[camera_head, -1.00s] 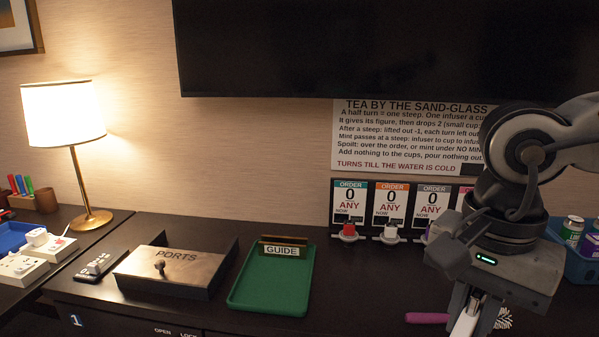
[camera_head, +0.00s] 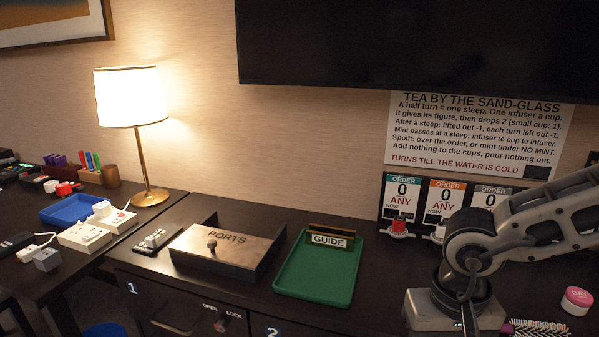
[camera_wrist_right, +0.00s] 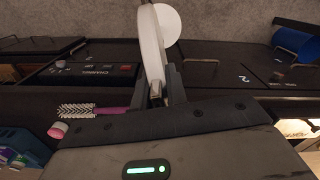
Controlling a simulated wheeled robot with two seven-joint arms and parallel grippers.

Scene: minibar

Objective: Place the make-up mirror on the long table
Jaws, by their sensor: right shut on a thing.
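The make-up mirror (camera_wrist_right: 152,50) shows in the right wrist view as a white, slim body with a round white disc (camera_wrist_right: 170,24) at its far end. My right gripper (camera_wrist_right: 160,82) is shut on it and holds it out past the dark counter's front, over the carpet. In the head view my right wrist is at the lower right; its fingers and the mirror are below the picture edge. Two dark surfaces show: the counter with drawers (camera_head: 185,212) and a table at the left (camera_head: 80,272). I cannot tell which is the long table. My left gripper is out of view.
The counter holds a PORTS box (camera_head: 225,250), a green GUIDE tray (camera_head: 318,285), a brush (camera_head: 540,328) and a pink-lidded jar (camera_head: 578,300). The left table holds a lamp (camera_head: 150,170), white sockets (camera_head: 85,237) and a blue tray (camera_head: 72,209). Its front part has some bare room.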

